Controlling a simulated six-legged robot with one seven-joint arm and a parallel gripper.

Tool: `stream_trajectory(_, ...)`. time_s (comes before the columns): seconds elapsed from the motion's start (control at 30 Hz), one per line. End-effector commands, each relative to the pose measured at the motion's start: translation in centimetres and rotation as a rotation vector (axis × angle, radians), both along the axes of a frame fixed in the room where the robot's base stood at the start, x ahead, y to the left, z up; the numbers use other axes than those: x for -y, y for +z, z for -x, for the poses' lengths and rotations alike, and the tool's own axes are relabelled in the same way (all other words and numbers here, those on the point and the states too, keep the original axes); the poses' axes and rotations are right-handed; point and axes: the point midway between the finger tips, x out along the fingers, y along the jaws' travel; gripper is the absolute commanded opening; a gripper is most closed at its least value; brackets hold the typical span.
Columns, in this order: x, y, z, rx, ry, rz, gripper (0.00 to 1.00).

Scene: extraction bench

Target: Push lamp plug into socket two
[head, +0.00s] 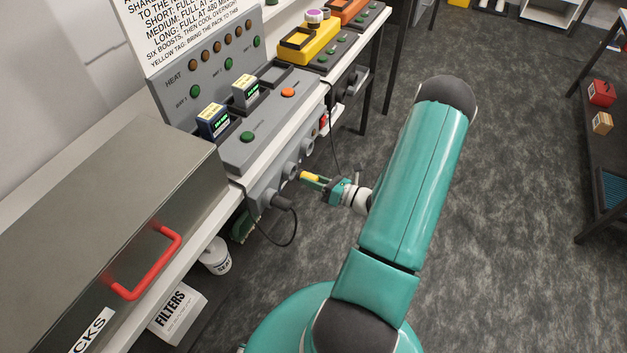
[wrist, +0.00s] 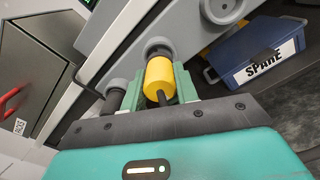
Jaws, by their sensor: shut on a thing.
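The yellow plug (wrist: 159,76), which I take for the lamp plug, is between my gripper's fingers (wrist: 160,88) in the wrist view. A dark cable trails from its near end. My gripper (head: 316,180) is shut on the plug (head: 309,176) in front of the grey socket strip under the bench edge. The plug's far end points at the middle grey round socket (wrist: 158,48) and overlaps it in the picture. I cannot tell whether it has entered. A black plug (head: 281,202) sits in the socket to the left. The socket to the right (wrist: 222,8) looks empty.
A blue bin marked SPARE (wrist: 256,56) is to the right in the wrist view. A metal box with a red handle (head: 150,270) is at the left. The black plug's cable (head: 294,232) loops below the strip.

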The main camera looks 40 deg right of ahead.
Motion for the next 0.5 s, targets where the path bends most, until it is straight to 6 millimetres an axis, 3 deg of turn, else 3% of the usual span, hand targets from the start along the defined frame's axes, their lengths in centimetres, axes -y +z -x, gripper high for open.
stream_trajectory(0.5,-0.4,0.0,-1.1,0.001,0.002,0.0,0.0)
